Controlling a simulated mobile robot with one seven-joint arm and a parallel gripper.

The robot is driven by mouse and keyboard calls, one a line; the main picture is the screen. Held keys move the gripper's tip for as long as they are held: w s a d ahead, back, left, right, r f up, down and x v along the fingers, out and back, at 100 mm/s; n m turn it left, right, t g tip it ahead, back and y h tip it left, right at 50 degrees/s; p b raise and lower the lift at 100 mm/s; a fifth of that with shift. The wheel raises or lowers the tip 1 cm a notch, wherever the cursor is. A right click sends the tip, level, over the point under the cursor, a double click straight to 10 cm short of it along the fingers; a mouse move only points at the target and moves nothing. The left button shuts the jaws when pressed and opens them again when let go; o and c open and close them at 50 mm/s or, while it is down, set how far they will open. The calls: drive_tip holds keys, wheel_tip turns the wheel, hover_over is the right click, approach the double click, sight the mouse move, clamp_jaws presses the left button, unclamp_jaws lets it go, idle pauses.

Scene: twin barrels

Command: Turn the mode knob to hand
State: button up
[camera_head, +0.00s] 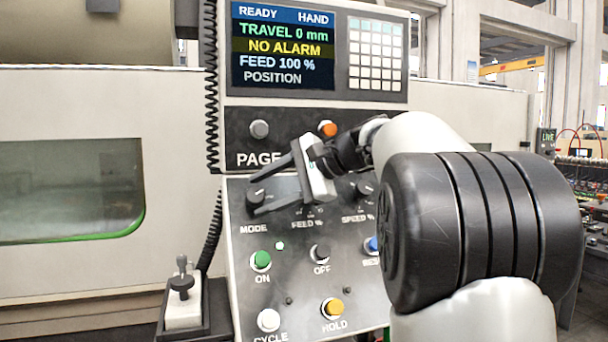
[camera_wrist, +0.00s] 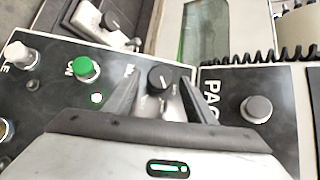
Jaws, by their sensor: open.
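The mode knob (camera_head: 255,197) is a black dial with a light pointer line, above the MODE label at the left of the slanted panel. It also shows in the wrist view (camera_wrist: 160,77), between the two fingertips. My gripper (camera_head: 258,193) is open, with one finger above the knob and one below it in the head view. In the wrist view my gripper (camera_wrist: 159,84) has a finger to each side of the knob, with gaps. I cannot tell whether the tips reach around it or stop in front. The screen (camera_head: 283,46) reads READY and HAND.
The feed knob is mostly hidden behind my gripper. The speed knob (camera_head: 363,190) is to the right. Below are a green ON button (camera_head: 260,261), a black OFF button (camera_head: 320,254) and a yellow HOLD button (camera_head: 332,309). A joystick (camera_head: 182,284) and coiled cable (camera_head: 211,95) are at left.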

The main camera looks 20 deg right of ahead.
drive_tip(key=v, duration=1.4)
drive_tip(key=shift+s+d, duration=0.15)
drive_tip(key=shift+s, duration=0.1)
drive_tip(key=shift+r, duration=0.1)
